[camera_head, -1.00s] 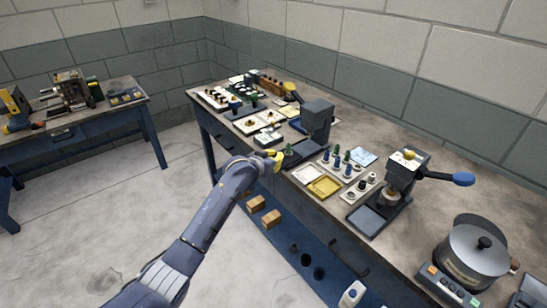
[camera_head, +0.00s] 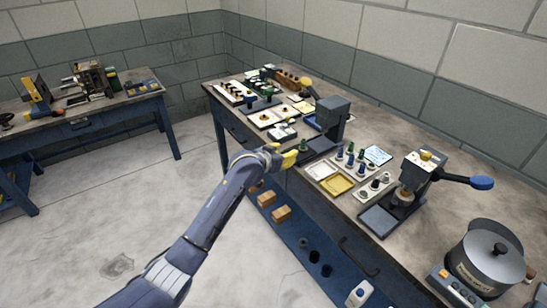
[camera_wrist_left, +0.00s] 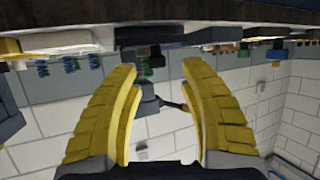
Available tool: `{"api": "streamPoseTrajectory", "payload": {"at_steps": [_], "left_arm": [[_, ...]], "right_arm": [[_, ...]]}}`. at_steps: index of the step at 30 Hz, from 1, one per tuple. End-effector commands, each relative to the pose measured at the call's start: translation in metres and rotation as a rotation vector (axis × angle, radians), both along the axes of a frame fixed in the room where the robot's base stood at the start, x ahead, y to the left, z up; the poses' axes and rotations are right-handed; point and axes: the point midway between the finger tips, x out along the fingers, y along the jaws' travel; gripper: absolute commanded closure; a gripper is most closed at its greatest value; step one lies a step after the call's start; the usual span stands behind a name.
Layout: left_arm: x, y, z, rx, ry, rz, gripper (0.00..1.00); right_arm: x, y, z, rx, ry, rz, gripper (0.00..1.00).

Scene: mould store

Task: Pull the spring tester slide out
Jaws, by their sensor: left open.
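The spring tester (camera_head: 333,114) is a dark grey upright machine near the front edge of the bench. Its low dark base (camera_head: 318,145) reaches toward that edge, with a small green knob (camera_head: 303,145) at the front. I cannot tell how far the slide is out. My left gripper (camera_head: 292,158), with yellow fingers, is just in front of this knob, at the bench edge. In the left wrist view the gripper (camera_wrist_left: 160,100) is open and empty. A green piece (camera_wrist_left: 145,66) and a dark body (camera_wrist_left: 150,100) show beyond the fingers. My right gripper is not in view.
Right of the tester are a rack of blue and green pieces (camera_head: 350,160), a white tray (camera_head: 320,169), a yellow tray (camera_head: 338,184) and a lever press (camera_head: 412,180). A lidded pot (camera_head: 486,255) stands farther right. Open floor (camera_head: 120,200) lies left of the bench.

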Motion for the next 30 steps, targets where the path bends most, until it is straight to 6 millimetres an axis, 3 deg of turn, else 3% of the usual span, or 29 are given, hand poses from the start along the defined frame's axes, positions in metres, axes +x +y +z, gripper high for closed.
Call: {"api": "streamPoseTrajectory", "payload": {"at_steps": [15,30], "left_arm": [[-0.051,0.041,0.028,-0.002,-0.003,0.001,0.58],[-0.063,0.05,0.034,-0.002,-0.002,0.001,0.58]], "right_arm": [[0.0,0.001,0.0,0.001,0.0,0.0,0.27],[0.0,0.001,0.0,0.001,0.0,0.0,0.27]]}}
